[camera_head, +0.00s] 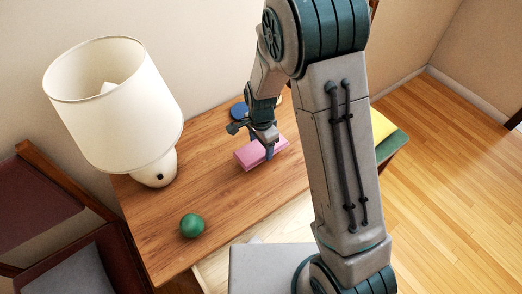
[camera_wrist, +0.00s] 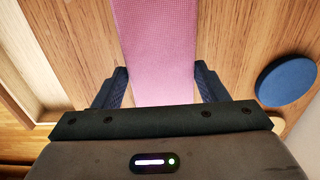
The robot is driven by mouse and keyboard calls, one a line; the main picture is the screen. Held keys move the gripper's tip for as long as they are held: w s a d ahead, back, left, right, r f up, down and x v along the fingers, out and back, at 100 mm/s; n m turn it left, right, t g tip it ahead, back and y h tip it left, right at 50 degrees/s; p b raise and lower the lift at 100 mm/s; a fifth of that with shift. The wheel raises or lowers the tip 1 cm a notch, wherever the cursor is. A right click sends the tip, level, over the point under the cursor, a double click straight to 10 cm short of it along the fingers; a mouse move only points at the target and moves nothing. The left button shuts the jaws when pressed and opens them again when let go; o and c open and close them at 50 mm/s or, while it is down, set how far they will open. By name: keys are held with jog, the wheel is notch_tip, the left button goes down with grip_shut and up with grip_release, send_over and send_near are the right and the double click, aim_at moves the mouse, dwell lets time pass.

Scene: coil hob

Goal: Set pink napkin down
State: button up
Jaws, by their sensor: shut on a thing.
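The pink napkin (camera_head: 248,157) is a folded, flat, oblong block over the wooden table, near its back half. My gripper (camera_head: 265,153) points down over the napkin and is shut on it. In the wrist view the napkin (camera_wrist: 163,40) runs up between the two dark fingers (camera_wrist: 163,75), with a finger along each side. I cannot tell whether the napkin's underside touches the tabletop.
A blue disc (camera_head: 238,112) lies on the table (camera_head: 165,235) behind the napkin; it also shows in the wrist view (camera_wrist: 287,82). A white-shaded lamp (camera_head: 120,110) stands left. A green ball (camera_head: 192,225) lies front left. Bare wood lies between ball and napkin.

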aim_at(261, 147)
jog(key=shift+f+b, duration=1.15)
jog(key=shift+f, duration=0.7)
jog(key=shift+f, duration=0.15)
jog(key=o, duration=1)
